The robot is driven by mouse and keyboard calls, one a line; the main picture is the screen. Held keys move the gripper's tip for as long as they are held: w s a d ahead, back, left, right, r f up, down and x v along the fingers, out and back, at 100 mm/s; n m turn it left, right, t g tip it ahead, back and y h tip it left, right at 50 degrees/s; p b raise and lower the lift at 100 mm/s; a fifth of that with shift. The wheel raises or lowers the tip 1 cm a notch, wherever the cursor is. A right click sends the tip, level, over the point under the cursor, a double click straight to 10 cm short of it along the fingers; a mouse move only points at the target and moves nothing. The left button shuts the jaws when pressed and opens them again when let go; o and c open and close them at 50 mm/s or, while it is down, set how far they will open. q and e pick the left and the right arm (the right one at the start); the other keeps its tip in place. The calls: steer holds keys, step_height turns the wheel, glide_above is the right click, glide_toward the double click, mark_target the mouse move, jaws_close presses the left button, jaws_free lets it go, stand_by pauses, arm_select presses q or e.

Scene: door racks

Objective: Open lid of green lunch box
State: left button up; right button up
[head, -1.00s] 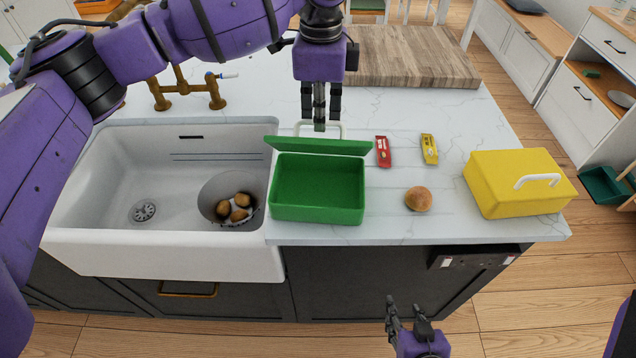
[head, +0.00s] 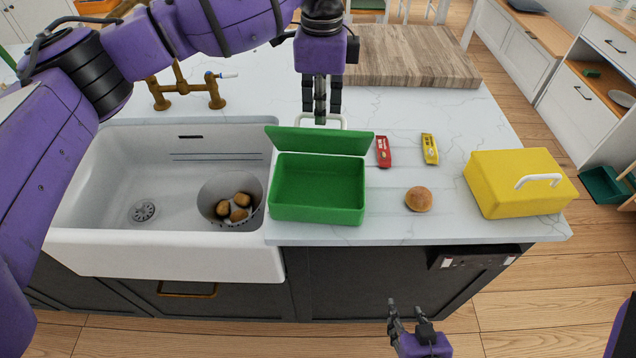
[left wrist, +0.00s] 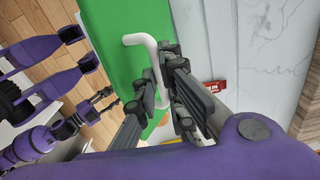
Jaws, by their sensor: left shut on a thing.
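The green lunch box (head: 318,213) stands on the counter beside the sink, and its inside looks empty. Its green lid (head: 320,141) is raised at the back edge, with its inner face toward the head camera. The white lid handle (head: 334,118) shows behind the lid, and also in the left wrist view (left wrist: 143,39). My left gripper (head: 321,110) points down behind the lid and is shut on this handle; its fingers (left wrist: 168,95) partly hide it. My right gripper (head: 410,316) is low in front of the counter, fingers apart and empty.
A bread roll (head: 418,199), a red packet (head: 383,152) and a yellow packet (head: 430,149) lie right of the box. A closed yellow lunch box (head: 517,190) stands further right. The sink (head: 110,170) holds a bowl (head: 211,190) of brown items. A wooden board (head: 410,58) lies behind.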

arm_select(q)
steer(key=shift+w, duration=0.2)
arm_select(e)
steer(key=shift+a, duration=0.15)
arm_select(q)
steer(key=shift+w, duration=0.45)
arm_select(e)
steer(key=shift+s+f, duration=0.1)
steer(key=shift+f, duration=0.1)
arm_select(q)
steer(key=o, duration=0.7)
step_height(320, 180, up, 8)
steer(key=shift+f+p, duration=0.2)
steer(key=shift+p, duration=0.15)
arm_select(e)
steer(key=shift+w+r, duration=0.7)
steer(key=shift+r, duration=0.2)
